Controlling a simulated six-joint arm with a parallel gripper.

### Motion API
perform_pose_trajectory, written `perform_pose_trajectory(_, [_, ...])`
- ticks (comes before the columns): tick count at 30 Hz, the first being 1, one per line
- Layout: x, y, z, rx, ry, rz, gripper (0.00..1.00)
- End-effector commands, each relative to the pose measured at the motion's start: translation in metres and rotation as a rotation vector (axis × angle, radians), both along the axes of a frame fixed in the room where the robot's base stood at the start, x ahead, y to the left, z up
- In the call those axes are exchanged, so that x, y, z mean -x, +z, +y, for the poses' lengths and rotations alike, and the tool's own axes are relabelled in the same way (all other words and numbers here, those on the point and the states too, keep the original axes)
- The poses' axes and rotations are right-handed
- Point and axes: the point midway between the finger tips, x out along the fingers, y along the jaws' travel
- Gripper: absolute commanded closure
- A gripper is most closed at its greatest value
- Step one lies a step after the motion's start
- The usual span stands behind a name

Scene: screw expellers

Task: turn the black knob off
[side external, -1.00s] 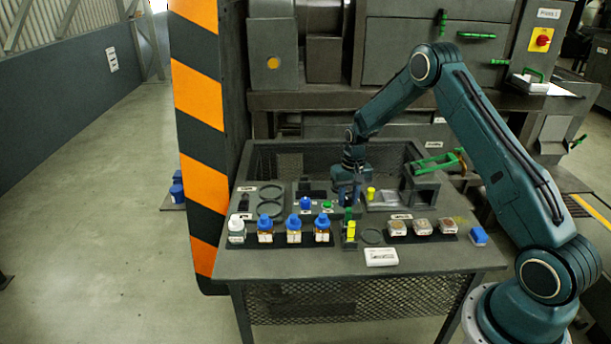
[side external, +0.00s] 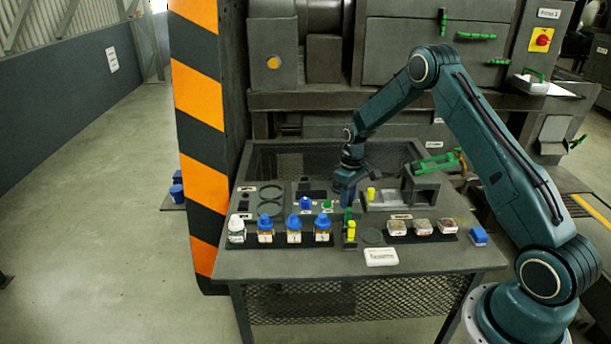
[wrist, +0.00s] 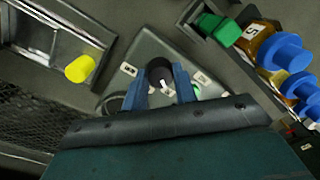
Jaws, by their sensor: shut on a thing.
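The black knob (wrist: 159,71) is round with a white pointer mark and stands on a grey panel (wrist: 150,48) between two small white labels. The pointer faces the lower right in the wrist view. My gripper (wrist: 160,84) has its two blue fingers on either side of the knob, shut on it. In the side view, my gripper (side external: 347,192) is low over the control panel on the table, and it hides the knob there.
A green button (wrist: 196,91) is close beside the right finger, partly hidden. A yellow cylinder (wrist: 81,68) stands near a metal tray. Blue-capped bottles (side external: 294,229) line the front of the table (side external: 300,262), with small sample boxes (side external: 422,227) to the right.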

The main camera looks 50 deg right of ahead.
Motion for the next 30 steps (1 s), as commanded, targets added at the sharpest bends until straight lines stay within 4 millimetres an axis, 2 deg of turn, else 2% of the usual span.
perform_pose_trajectory(10, [-0.001, 0.001, 0.0, 0.001, 0.006, -0.003, 0.95])
perform_pose_trajectory(11, [-0.001, 0.001, 0.0, 0.001, 0.006, -0.003, 0.68])
perform_pose_trajectory(14, [-0.001, 0.001, 0.0, 0.0, 0.005, -0.003, 0.5])
perform_pose_trajectory(24, [0.0, 0.001, 0.0, 0.0, 0.003, -0.001, 0.5])
perform_pose_trajectory(30, [-0.001, 0.011, -0.001, 0.001, 0.003, -0.002, 0.5])
